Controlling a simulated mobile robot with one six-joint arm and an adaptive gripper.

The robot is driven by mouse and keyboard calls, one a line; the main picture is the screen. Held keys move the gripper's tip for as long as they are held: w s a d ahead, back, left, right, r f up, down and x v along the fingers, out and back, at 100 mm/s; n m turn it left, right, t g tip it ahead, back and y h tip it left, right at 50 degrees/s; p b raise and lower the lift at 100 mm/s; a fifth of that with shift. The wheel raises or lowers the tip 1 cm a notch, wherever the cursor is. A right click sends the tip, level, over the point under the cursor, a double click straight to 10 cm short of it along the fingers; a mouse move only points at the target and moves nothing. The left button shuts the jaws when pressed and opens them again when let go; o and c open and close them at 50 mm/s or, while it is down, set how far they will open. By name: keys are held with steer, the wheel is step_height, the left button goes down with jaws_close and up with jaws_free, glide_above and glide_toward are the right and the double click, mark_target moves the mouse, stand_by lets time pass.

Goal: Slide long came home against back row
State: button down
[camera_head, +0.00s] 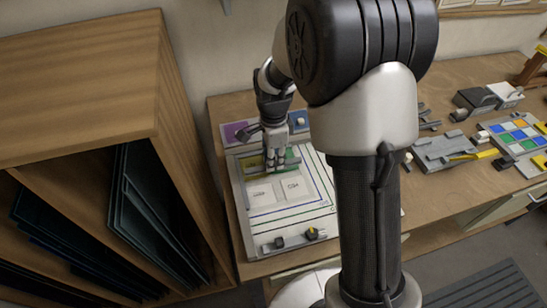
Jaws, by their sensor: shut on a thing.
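My gripper (281,163) points down over the white assembly board (243,215). It is shut on a thin strip, apparently the long came, at the front edge of the back row. The strip is mostly hidden by the fingers and too small to make out, so I cannot tell if it touches the row. Two pale marked panels (261,193) and (296,188) lie in front of the fingers.
A bar with a dark knob (312,234) lies along the board's front. Purple and blue panels (237,132) stand behind it. A wooden rack (170,150) is close on the left. My arm hides the board's right side. Grey fixtures (445,150) and a colour palette (520,133) are further right.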

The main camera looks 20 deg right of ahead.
mark_target(272, 174)
steer(key=shift+f+b, duration=2.1)
steer(key=shift+f, duration=0.65)
steer(key=shift+f, duration=0.2)
steer(key=shift+w+p, duration=0.3)
steer(key=shift+w, duration=0.35)
stand_by(0.5)
steer(key=c, duration=1.4)
jaws_free()
steer(key=shift+r, duration=0.1)
steer(key=shift+w+r+p, duration=0.15)
steer(key=shift+r+p, duration=0.7)
steer(key=shift+r, duration=0.15)
steer(key=shift+r+p, duration=1.9)
steer(key=shift+r, duration=0.5)
